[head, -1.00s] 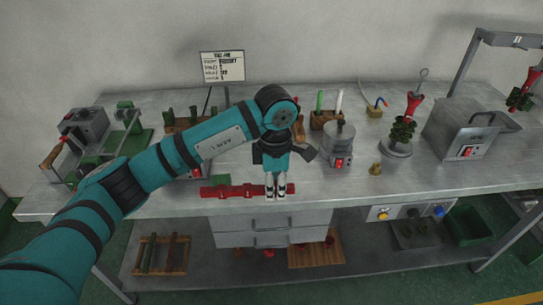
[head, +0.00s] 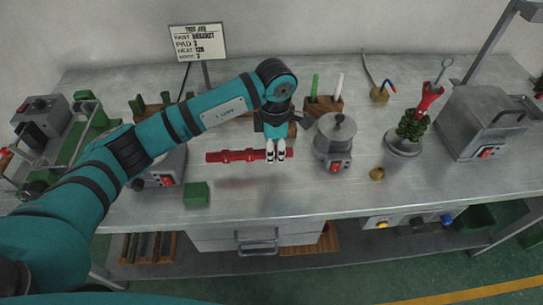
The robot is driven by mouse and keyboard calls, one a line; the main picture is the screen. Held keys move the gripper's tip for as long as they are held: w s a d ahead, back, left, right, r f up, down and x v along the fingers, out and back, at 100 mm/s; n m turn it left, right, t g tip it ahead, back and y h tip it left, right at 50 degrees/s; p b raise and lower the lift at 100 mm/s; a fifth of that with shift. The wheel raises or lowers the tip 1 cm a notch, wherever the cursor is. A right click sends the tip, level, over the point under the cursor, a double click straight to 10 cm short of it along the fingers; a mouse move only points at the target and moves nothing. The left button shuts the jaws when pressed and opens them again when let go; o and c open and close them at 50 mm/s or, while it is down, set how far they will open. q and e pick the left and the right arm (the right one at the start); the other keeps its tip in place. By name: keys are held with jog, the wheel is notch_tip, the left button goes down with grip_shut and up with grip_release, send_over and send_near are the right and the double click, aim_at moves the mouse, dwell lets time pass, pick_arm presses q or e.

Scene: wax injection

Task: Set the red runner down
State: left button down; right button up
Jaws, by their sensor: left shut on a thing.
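The red runner (head: 228,156) is a bar with raised collars, lying level from left to right in the head view. My left gripper (head: 275,155) points down and is shut on the runner near its right end. A soft dark patch on the bench top below the runner suggests it is held a little above the surface. The fingertips hide part of the runner's right end. My right gripper is not in view.
The metal bench (head: 300,196) is clear in front of the runner. A green block (head: 197,193) lies front left. A round metal pot (head: 335,145) stands to the right, with a small brass piece (head: 377,173) beyond it. A sign (head: 197,42) stands behind.

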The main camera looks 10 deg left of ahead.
aim_at(274, 167)
pick_arm(q)
jog(key=shift+f, duration=0.4)
jog(key=shift+w+f, duration=0.1)
jog(key=shift+f, duration=0.25)
notch_tip(274, 167, down, 3)
jog(key=shift+f+p, duration=0.1)
jog(key=shift+p, duration=0.3)
jog(key=c, duration=1.6)
grip_release()
jog(key=shift+f, duration=0.1)
jog(key=o, duration=0.5)
jog(key=shift+c, duration=0.2)
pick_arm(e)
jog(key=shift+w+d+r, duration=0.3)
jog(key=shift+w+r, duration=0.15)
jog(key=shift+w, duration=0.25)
